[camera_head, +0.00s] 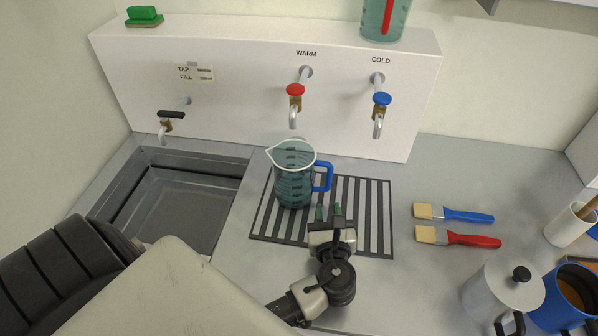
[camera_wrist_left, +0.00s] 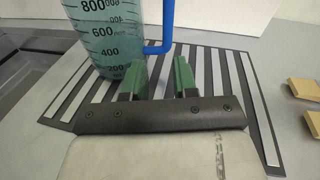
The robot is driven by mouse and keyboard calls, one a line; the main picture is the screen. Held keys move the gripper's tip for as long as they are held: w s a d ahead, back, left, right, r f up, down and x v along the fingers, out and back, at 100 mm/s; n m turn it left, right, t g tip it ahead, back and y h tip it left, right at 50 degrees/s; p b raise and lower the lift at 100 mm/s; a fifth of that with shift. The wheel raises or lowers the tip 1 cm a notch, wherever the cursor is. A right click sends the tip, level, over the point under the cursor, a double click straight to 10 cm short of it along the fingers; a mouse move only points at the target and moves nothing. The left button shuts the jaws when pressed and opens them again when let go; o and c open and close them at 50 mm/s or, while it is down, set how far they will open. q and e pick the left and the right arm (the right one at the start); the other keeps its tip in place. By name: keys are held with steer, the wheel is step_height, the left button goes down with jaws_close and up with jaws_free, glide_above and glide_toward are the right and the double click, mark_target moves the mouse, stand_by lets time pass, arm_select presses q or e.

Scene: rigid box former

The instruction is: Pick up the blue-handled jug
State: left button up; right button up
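The blue-handled jug (camera_head: 294,174) stands upright on the slatted drain grid, below the warm tap. It is clear teal with measuring marks, and its blue handle (camera_head: 323,176) points right. My left gripper (camera_head: 328,212) is just in front of the handle, low over the grid. In the left wrist view its two green-padded fingers (camera_wrist_left: 158,80) are apart with nothing between them. There the jug (camera_wrist_left: 106,40) is beyond and left of the fingers, and the lower end of the handle (camera_wrist_left: 160,47) shows just beyond the gap. My right gripper is in neither view.
The drain grid (camera_head: 375,215) lies beside a sunken sink (camera_head: 180,200) on the left. Two brushes, blue-handled (camera_head: 465,216) and red-handled (camera_head: 470,239), lie to the right. A white pot (camera_head: 500,292) and a blue mug (camera_head: 560,300) stand at front right. Taps overhang behind the jug.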

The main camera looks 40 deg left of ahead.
mark_target(329, 184)
arm_select(q)
steer(key=shift+w+a+r+m+t, duration=0.1)
steer(key=shift+w+a+m+t, duration=0.15)
steer(key=shift+w, duration=0.4)
steer(key=shift+w+a+r+m+t, duration=0.1)
steer(key=shift+w+a+m+t, duration=0.1)
steer(key=shift+w+m, duration=0.3)
steer(key=x, duration=0.2)
steer(key=p+x, duration=0.1)
steer(key=shift+w+r, duration=0.15)
steer(key=shift+r, duration=0.1)
steer(key=x, duration=0.2)
steer(key=p+x, duration=0.1)
steer(key=x, duration=0.1)
steer(key=shift+w+a+f, duration=0.1)
steer(key=shift+w+f, duration=0.05)
steer(key=shift+f, duration=0.1)
steer(key=shift+w+a+f, duration=0.15)
steer(key=shift+w+a, duration=0.25)
steer(key=shift+w, duration=0.1)
jaws_close()
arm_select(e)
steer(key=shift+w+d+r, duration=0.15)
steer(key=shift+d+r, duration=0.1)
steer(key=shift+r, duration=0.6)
